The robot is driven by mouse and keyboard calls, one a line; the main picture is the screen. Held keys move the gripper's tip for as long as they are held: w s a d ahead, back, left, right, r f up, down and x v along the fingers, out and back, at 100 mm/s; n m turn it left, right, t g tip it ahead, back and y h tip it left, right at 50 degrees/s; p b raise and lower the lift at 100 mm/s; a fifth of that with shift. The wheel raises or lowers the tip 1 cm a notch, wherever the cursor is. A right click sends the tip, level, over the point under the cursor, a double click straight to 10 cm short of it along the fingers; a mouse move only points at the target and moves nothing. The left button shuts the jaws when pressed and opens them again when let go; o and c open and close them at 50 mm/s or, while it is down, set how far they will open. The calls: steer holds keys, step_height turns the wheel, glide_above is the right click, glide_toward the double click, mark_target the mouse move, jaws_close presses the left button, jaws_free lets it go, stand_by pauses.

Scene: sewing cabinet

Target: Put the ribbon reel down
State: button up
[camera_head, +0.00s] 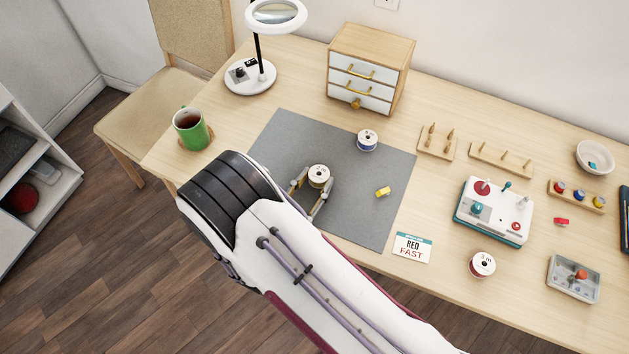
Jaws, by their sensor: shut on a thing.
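A ribbon reel (319,175) with a white top and a dark centre hole sits between the two fingers of my gripper (317,181). My gripper is shut on this reel, over the grey mat (282,132). I cannot tell whether the reel touches the mat or is held just above it. My arm hides the mat's near left part. A second reel with a blue edge (367,139) stands on the mat further back. A third reel with a dark red edge (482,264) stands on the bare table to the right.
A yellow piece (383,192) lies on the mat right of my gripper. A small drawer cabinet (370,66), a lamp (250,77) and a green mug (191,130) stand around the mat. A "RED FAST" card (412,247) lies near its right corner. Mat space between the reels is clear.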

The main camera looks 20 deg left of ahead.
steer(key=shift+f, duration=0.1)
steer(key=o, duration=0.9)
steer(key=shift+o, duration=0.2)
steer(key=shift+s+a+r, duration=0.1)
steer(key=shift+s+r, duration=0.25)
steer(key=shift+s, duration=1.65)
steer(key=shift+s+a+r, duration=0.1)
steer(key=shift+s+r, duration=0.2)
steer(key=shift+s, duration=1.65)
steer(key=shift+s+r, duration=0.35)
steer(key=shift+s, duration=1.65)
steer(key=shift+w, duration=0.15)
